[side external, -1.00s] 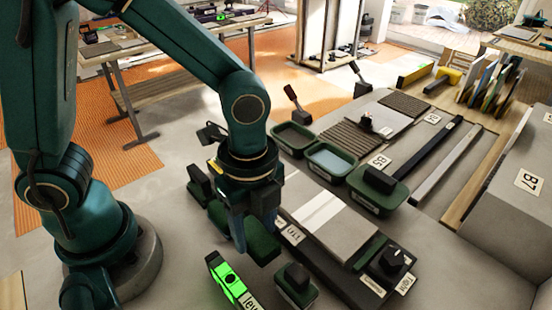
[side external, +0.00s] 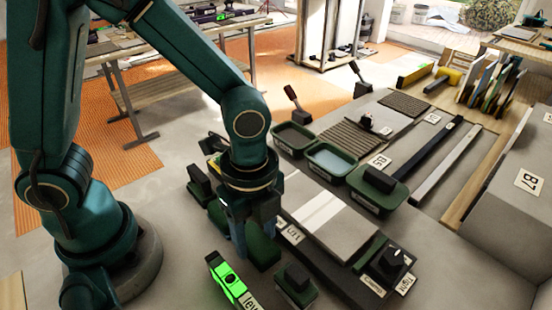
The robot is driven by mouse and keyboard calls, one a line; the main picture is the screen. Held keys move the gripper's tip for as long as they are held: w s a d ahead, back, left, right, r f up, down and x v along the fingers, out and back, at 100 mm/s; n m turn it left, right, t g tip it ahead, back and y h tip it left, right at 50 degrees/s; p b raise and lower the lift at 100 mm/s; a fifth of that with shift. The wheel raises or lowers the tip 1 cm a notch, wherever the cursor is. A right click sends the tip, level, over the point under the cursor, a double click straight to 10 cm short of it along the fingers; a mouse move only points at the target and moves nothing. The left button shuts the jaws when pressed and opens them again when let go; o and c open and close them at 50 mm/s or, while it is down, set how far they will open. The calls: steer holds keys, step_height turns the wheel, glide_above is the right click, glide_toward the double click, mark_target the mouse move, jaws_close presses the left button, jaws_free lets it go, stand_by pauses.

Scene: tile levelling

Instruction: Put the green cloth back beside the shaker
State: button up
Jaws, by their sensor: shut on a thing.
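My gripper (side external: 255,232) points down over the grey floor-like work surface, left of the pale tile strip. Its fingers are around a dark green piece (side external: 264,254), which I take to be the green cloth. The piece sticks out to both sides of the fingers, and its middle is hidden behind them. Whether it touches the surface is hard to tell. I cannot pick out the shaker with certainty; dark upright shapes (side external: 199,183) stand just behind and left of my gripper.
A bright green level (side external: 231,284) and a dark green block (side external: 296,284) lie in front. To the right are a pale tile (side external: 335,228), a dark knob (side external: 391,260) and a tub with a black-handled tool (side external: 378,190). A tub of water (side external: 331,159) stands behind.

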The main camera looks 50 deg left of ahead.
steer(key=shift+f, duration=0.7)
steer(key=o, duration=1.6)
steer(key=shift+c, duration=0.2)
steer(key=shift+w+r, duration=0.15)
steer(key=shift+r, duration=3.9)
